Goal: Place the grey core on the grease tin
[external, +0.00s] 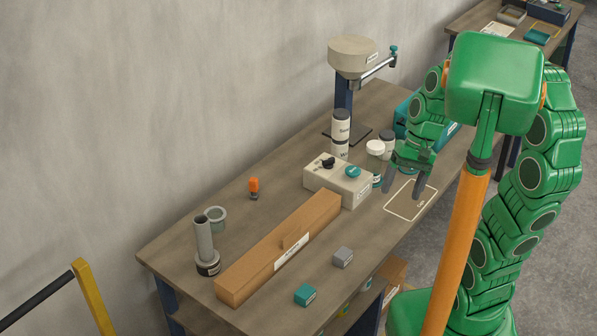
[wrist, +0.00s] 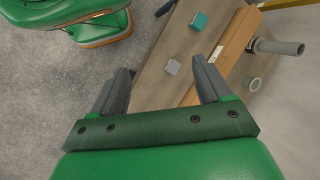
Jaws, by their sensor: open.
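A tall hollow grey core (external: 204,238) stands upright at the near left end of the bench. It appears to rest on a short dark tin with a pale label (external: 208,266), which looks like the grease tin; the label is too small to read. The core (wrist: 279,46) and the dark tin (wrist: 254,45) also show at the right of the wrist view. My gripper (external: 402,192) is open and empty, far to the right of them, above the bench's front side near an outlined mat (external: 410,201). Its fingers (wrist: 161,69) are spread apart in the wrist view.
A grey-green ring (external: 217,218) stands behind the core. A long cardboard box (external: 272,256), a grey block (external: 342,257), a teal block (external: 305,295) and a beige box with a teal knob (external: 330,180) lie between. An orange item (external: 253,188) stands near the wall.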

